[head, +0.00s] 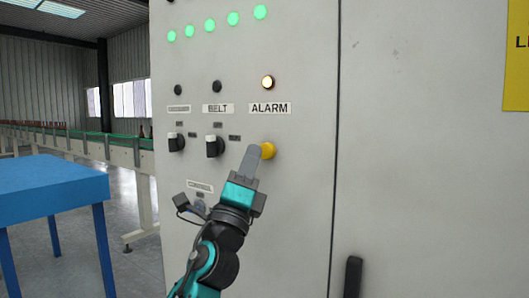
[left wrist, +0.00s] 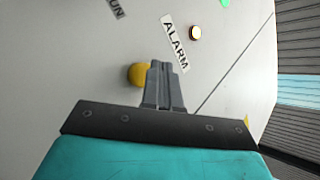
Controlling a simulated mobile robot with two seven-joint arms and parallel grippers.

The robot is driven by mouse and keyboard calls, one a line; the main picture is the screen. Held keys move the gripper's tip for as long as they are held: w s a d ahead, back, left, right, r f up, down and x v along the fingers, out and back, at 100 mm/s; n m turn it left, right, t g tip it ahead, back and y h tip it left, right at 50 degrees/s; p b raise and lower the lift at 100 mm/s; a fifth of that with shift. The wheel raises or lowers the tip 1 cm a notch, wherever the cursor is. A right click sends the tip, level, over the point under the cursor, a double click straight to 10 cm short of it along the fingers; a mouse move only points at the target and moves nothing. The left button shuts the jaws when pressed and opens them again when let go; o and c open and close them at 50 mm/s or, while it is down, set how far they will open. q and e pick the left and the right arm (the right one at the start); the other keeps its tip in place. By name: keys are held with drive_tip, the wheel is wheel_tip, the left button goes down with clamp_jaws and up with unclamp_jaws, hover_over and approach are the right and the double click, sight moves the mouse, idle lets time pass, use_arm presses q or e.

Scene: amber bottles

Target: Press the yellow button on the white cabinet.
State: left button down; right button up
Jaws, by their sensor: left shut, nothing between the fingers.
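The white cabinet (head: 300,200) fills the middle and right of the head view. The yellow button (head: 268,150) sits on its face under the ALARM label (head: 270,108) and a lit amber lamp (head: 267,82). My left gripper (head: 252,152) is shut and empty, its fingertips at the button's left side and partly covering it in the head view. In the left wrist view the button (left wrist: 138,75) shows just left of the shut fingers (left wrist: 159,66). I cannot tell whether the fingertips touch the button. My right gripper is not in view.
Several green lamps (head: 233,19) run along the top. A dark handle (head: 353,276) is at lower right. A blue table (head: 50,185) and a conveyor with bottles stand at left.

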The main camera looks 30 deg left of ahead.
use_arm(q)
drive_tip(key=shift+w, duration=0.1)
drive_tip(key=shift+w, duration=0.3)
drive_tip(key=shift+w+d+b, duration=0.1)
drive_tip(key=shift+w+b, duration=0.25)
drive_tip(key=shift+w, duration=0.1)
idle(0.7)
idle(0.4)
drive_tip(key=shift+s+p, duration=0.3)
drive_tip(key=shift+s, duration=0.55)
drive_tip(key=s, duration=0.1)
drive_tip(key=s+p, duration=0.1)
drive_tip(key=s, duration=0.3)
drive_tip(key=shift+a, duration=0.3)
